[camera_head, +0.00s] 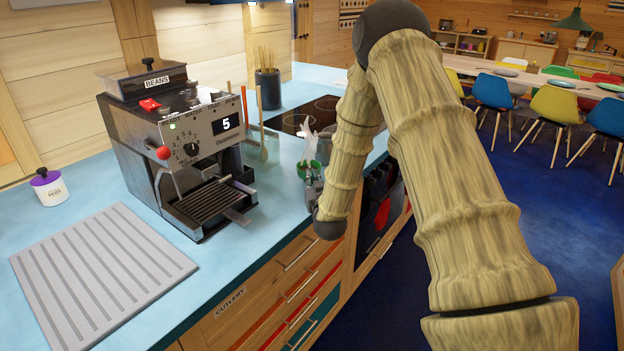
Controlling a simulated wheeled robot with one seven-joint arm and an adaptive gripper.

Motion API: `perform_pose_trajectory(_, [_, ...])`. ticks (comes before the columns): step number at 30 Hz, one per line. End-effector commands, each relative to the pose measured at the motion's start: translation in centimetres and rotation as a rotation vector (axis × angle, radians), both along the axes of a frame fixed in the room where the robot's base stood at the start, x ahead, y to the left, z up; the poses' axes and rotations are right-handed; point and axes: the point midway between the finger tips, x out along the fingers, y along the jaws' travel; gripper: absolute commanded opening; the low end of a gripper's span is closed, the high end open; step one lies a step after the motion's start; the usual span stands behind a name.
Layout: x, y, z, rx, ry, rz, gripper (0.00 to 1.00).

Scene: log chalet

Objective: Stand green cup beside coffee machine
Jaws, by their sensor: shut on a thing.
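The coffee machine (180,145) stands on the blue counter, left of centre, with a "BEANS" hopper on top and a lit "5" display. The green cup (308,167) is to the right of the machine, near the counter's front edge. Only its upper part shows clearly, and a pale shape rises at it that I cannot identify. My gripper (311,180) is small and partly hidden by my arm. It is shut on the green cup, with a gap between the cup and the machine. I cannot tell whether the cup's base touches the counter.
A ribbed grey mat (100,275) lies left of the machine, with a purple-lidded jar (49,188) behind it. Brushes (258,145) stand right of the machine. A dark utensil pot (268,90) and a black hob (305,115) are farther back. Bare counter lies in front of the machine.

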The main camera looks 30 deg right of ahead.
Motion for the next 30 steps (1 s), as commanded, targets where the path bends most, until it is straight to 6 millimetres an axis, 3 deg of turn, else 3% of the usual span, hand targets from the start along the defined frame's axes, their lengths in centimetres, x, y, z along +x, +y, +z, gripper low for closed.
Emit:
perform_pose_trajectory(8, [0.0,0.0,-0.3,0.0,-0.001,0.0,0.0])
perform_pose_trajectory(12, [0.0,0.0,-0.2,0.0,0.0,0.0,0.28])
perform_pose_trajectory(24, [0.0,0.0,0.2,0.0,0.0,0.0,0.28])
perform_pose_trajectory(30, [-2.4,0.9,-0.2,0.001,0.002,0.001,0.28])
